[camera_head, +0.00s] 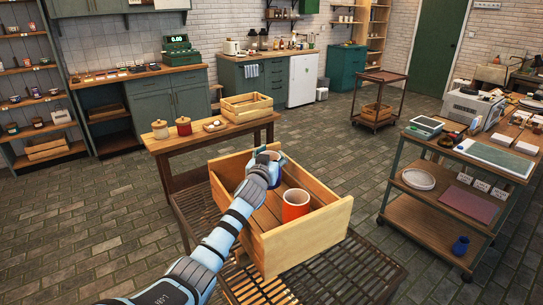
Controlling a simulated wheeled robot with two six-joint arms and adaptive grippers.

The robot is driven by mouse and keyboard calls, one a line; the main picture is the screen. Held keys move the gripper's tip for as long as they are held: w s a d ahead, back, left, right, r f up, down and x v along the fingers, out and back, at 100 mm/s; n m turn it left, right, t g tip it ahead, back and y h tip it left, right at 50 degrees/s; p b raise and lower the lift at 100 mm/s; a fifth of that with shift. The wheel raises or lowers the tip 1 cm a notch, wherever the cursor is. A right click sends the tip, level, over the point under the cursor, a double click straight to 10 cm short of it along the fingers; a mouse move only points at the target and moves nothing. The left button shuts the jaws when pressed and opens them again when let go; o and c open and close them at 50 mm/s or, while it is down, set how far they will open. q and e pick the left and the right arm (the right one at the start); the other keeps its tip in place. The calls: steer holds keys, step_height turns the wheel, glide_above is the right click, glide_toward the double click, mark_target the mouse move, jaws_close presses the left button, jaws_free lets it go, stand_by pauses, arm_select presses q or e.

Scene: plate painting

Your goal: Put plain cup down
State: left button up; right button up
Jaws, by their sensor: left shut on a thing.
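My left gripper (268,166) reaches over the large open wooden crate (307,239) in the middle of the head view. It is shut on a cup (275,157), which I take to be the plain cup. The gripper hides most of this cup, and only a pale and dark blue part of it shows. It is at the crate's far part; I cannot tell whether it touches the crate's floor. An orange-red cup (296,206) with a pale inside stands upright in the crate, nearer and to the right. My right gripper is not in view.
The crate stands on a dark slatted table (345,274). Behind it, a wooden table (178,145) bears two lidded jars, a small tray and a smaller crate (246,107). A wooden cart (430,212) with a plate and a blue vase stands at the right. Brick floor lies open between.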

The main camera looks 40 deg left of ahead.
arm_select(q)
steer(key=shift+f, duration=0.25)
steer(key=o, duration=1.5)
steer(key=shift+s+d, duration=0.15)
steer(key=shift+o, duration=0.2)
steer(key=shift+r+p, duration=0.3)
steer(key=shift+r, duration=0.05)
steer(key=shift+r+p, duration=0.35)
steer(key=shift+p, duration=0.05)
steer(key=v, duration=0.7)
steer(key=shift+s, duration=0.15)
steer(key=shift+f, duration=0.1)
